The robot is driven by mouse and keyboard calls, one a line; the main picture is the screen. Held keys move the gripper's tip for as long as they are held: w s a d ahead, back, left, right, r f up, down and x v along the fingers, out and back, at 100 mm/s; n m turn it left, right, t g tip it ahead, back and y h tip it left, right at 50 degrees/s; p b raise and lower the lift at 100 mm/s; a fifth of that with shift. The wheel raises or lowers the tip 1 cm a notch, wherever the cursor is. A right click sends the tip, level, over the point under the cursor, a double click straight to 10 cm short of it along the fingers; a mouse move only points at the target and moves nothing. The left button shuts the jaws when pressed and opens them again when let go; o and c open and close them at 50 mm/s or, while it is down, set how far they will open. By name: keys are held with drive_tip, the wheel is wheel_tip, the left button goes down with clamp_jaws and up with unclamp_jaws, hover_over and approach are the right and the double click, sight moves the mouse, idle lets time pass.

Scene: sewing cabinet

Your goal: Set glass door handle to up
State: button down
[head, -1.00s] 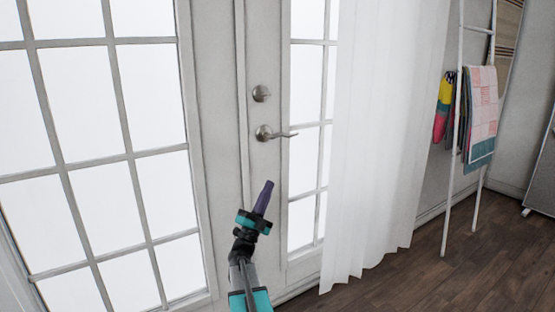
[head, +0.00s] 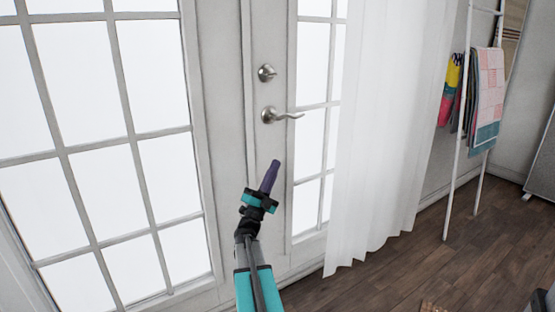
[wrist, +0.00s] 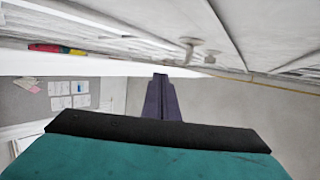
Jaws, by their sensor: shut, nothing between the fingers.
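The glass door handle (head: 282,116) is a silver lever on the white door frame. In the head view its lever points right, close to level. It also shows in the wrist view (wrist: 190,46), near the top middle. My gripper (head: 275,163) has purple fingers pressed together, with nothing between them. In the head view its tips are just below the handle, with a gap in the picture. The gripper's fingers also show in the wrist view (wrist: 161,78), below the handle. How far the tips are from the door is hard to tell.
A round silver lock (head: 266,73) sits above the handle. A white curtain (head: 385,130) hangs close on the right. A white ladder rack (head: 462,120) with draped cloths stands farther right. Wooden floor (head: 400,275) is open at the lower right.

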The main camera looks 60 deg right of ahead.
drive_tip(key=b+x, duration=0.3)
drive_tip(key=x, duration=1)
drive_tip(key=shift+r, duration=0.2)
